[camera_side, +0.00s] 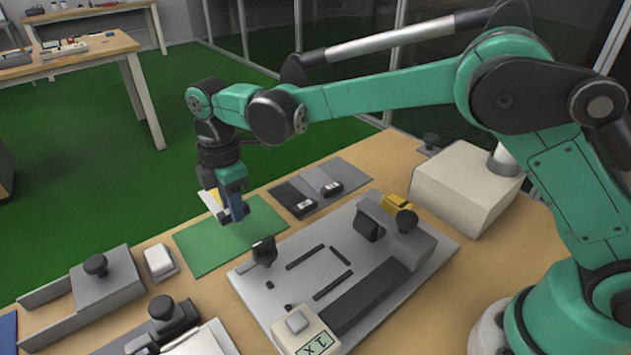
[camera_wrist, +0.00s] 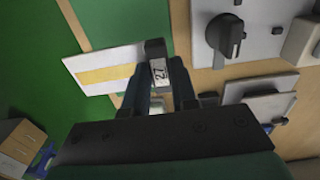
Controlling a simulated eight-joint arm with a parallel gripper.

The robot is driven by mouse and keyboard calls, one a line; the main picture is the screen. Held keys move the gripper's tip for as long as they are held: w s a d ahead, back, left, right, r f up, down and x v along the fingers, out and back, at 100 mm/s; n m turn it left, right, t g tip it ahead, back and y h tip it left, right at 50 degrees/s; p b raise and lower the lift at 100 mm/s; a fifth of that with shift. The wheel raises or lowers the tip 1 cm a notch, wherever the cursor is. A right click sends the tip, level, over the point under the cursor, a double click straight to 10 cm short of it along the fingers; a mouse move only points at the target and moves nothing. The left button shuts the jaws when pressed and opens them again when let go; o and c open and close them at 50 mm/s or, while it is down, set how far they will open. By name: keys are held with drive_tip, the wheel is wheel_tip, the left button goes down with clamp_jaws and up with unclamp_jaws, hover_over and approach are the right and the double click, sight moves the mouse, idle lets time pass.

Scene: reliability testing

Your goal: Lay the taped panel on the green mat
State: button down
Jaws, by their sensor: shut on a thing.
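The panel, white with a yellow tape strip, shows at my gripper in the side view (camera_side: 210,202) and the wrist view (camera_wrist: 103,69). My gripper (camera_side: 235,212) is shut on the panel's dark end block, which bears a label reading 27 in the wrist view (camera_wrist: 158,68). The panel sticks out to the left of the fingers and looks tilted in the side view. The green mat (camera_side: 228,245) lies flat on the wooden table. My gripper and the panel appear above the mat's back part, and the gap between them is hard to judge.
A grey fixture plate (camera_side: 262,290) with clamps is right of the mat. A white block (camera_side: 159,260) and a grey tray with a black knob (camera_side: 95,265) stand at left. The mat's visible surface is clear.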

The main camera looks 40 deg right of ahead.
sight(242, 245)
drive_tip(key=shift+f, duration=2.95)
drive_tip(key=shift+f, duration=0.25)
drive_tip(key=c, duration=0.6)
unclamp_jaws()
drive_tip(key=shift+r, duration=3.05)
drive_tip(key=shift+d, duration=0.1)
